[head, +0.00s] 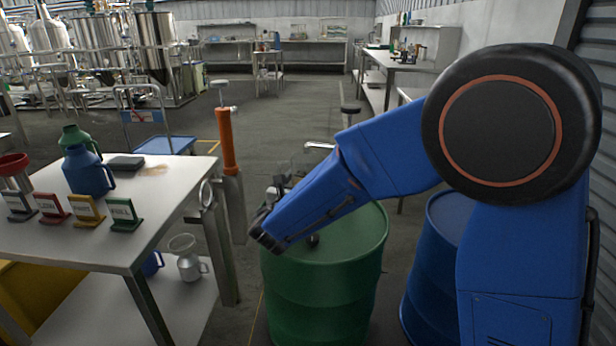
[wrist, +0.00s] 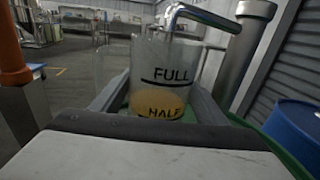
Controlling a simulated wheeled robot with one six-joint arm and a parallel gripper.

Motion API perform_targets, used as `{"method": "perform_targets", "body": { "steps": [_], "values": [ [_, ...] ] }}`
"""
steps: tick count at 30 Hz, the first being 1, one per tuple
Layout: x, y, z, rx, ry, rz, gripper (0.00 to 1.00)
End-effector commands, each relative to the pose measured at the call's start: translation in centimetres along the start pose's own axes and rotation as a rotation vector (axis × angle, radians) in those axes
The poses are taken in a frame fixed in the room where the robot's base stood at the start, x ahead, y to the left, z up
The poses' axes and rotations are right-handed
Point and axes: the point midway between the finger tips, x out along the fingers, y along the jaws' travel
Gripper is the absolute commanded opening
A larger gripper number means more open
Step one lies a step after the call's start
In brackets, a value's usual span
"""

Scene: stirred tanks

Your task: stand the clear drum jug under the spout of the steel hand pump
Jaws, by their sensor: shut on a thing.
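The clear drum jug (wrist: 160,75), marked FULL and HALF, stands upright between the fingers of my gripper (wrist: 158,108) in the wrist view. The gripper is shut on it. A beige patch shows low in the jug; I cannot tell if it is liquid. The bent steel spout (wrist: 200,14) of the hand pump (wrist: 245,50) comes from the right, and its end turns down at the jug's rim. I cannot tell its exact depth against the mouth. In the head view the spout (head: 320,146) shows above the green drum (head: 340,250), while my arm hides most of the pump and jug.
A blue drum (head: 432,260) stands right of the green drum. An orange-topped pump (head: 227,140) stands at its left, beside a table (head: 75,235) with green and blue jugs, a red funnel and labelled signs. A blue cart (head: 160,146) is behind. Open floor lies beyond.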

Motion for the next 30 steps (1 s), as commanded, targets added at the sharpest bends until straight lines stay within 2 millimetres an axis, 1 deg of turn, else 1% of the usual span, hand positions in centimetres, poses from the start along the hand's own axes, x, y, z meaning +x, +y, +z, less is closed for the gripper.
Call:
{"method": "perform_targets", "body": {
  "steps": [1, 3, 6, 17, 18, 20, 30],
  "values": [
    [0.1, -0.1, 0.1, 0.001, -0.001, 0.001, 0.35],
    [-0.1, -0.2, -0.8, -0.003, 0.001, 0.004, 0.35],
    [-0.3, -0.4, -1.4, -0.001, -0.001, 0.006, 0.35],
    [-0.3, -0.4, -1.7, -0.001, -0.001, 0.006, 0.35],
    [-0.3, -0.4, -1.8, -0.001, 0.0, 0.006, 0.72],
    [-0.3, -0.4, -1.7, -0.001, 0.0, 0.006, 0.86],
    [-0.3, -0.4, -1.6, 0.0, -0.001, 0.006, 0.86]
  ]
}}
